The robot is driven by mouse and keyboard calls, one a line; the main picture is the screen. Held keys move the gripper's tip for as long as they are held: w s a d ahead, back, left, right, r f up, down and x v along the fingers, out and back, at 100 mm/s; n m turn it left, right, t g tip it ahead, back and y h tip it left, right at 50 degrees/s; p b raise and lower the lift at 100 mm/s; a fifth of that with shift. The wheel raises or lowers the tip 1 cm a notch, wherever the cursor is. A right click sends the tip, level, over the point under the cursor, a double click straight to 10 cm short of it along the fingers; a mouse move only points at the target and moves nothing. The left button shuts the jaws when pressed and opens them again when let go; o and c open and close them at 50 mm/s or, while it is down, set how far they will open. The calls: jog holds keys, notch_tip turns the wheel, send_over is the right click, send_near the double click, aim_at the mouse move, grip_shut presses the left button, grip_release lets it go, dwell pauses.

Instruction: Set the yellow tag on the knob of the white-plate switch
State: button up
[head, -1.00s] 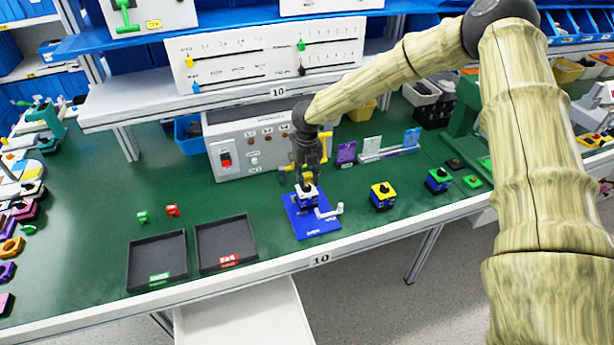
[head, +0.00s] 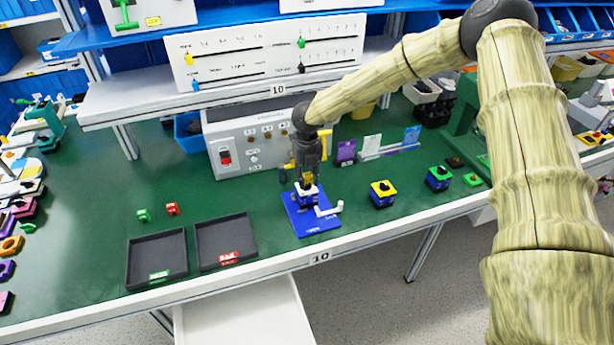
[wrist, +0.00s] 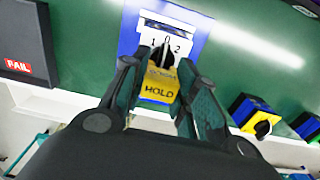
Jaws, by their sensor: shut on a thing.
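The white-plate switch (head: 310,196) sits on a blue base on the green bench. In the wrist view its white plate (wrist: 149,36) bears the marks 1, 0 and 2, and its dark knob (wrist: 167,56) stands near the 0. My gripper (head: 307,178) is right over the switch. In the wrist view my gripper (wrist: 160,72) is shut on the yellow tag (wrist: 158,90), which reads HOLD. The tag is close against the near side of the knob; I cannot tell whether it sits around it.
A yellow-plate switch (head: 383,193) and a green-plate switch (head: 439,178) stand to the right. Two dark trays (head: 157,262) (head: 226,243) lie to the left. A grey control box (head: 250,150) stands behind. A white lever (head: 330,209) is on the blue base.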

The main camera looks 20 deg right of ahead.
jog(key=shift+f, duration=0.55)
jog(key=o, duration=0.8)
jog(key=shift+o, duration=0.2)
notch_tip(320, 180, up, 12)
jog(key=shift+f, duration=0.1)
dwell(0.3)
notch_tip(320, 180, up, 9)
jog(key=p, duration=0.7)
send_over(307, 174)
